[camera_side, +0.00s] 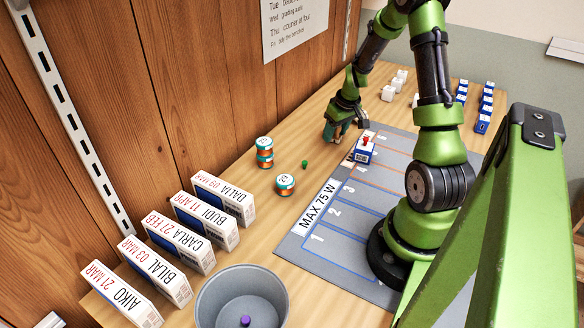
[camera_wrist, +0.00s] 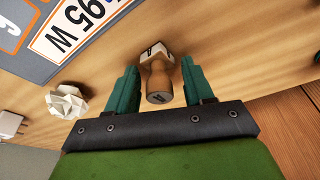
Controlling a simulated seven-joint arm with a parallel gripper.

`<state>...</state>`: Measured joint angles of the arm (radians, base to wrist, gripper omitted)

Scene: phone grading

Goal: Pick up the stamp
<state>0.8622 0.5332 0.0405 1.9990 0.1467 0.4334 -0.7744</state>
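The stamp (camera_wrist: 157,76) shows in the wrist view as a small wooden piece with a rounded handle end toward the camera and a paler square block with a dark mark at its far end. My gripper (camera_wrist: 160,64) is open, with one teal finger on each side of the stamp. A gap shows between the stamp and each finger. In the side view my gripper (camera_side: 334,132) is low over the wooden table, just beyond the grey mat's left edge. The fingers largely hide the stamp there.
A blue-and-white block with a red top (camera_side: 364,150) stands on the numbered grey mat (camera_side: 325,262) close by. Striped tins (camera_side: 285,185), a green bit (camera_side: 305,163), a row of labelled boxes (camera_side: 205,228) and a grey bin (camera_side: 205,308) stand nearer. White crumpled pieces (camera_side: 388,93) lie behind.

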